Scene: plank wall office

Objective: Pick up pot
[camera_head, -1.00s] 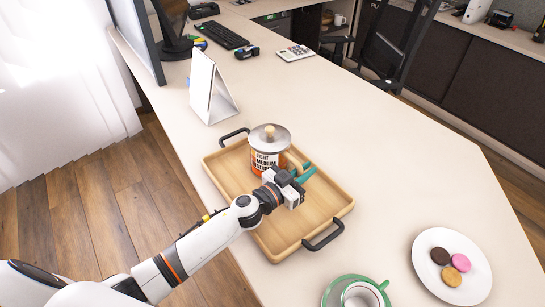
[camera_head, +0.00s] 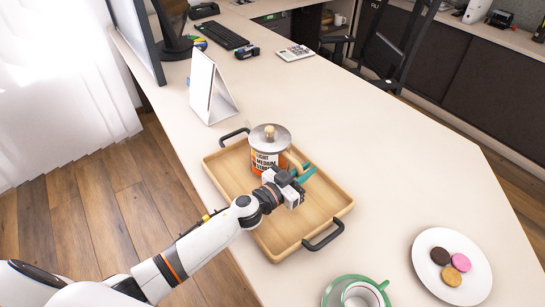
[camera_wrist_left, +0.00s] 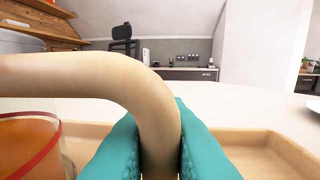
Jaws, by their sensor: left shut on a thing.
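The pot (camera_head: 268,154) is a glass vessel with an orange and black label, a metal lid with a round wooden knob, and a curved wooden handle (camera_head: 294,160). It stands upright on the wooden tray (camera_head: 325,205). My left gripper (camera_head: 304,174) is at the pot's right side, its teal fingers closed around the handle. In the left wrist view the handle (camera_wrist_left: 155,100) runs down between the two teal fingers, and the pot's glass side (camera_wrist_left: 30,145) is at the left. My right gripper is not in view.
A green-rimmed cup and saucer (camera_head: 328,293) and a white plate (camera_head: 430,274) with three macarons stand at the front right. A white stand-up calendar (camera_head: 203,88) is behind the tray.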

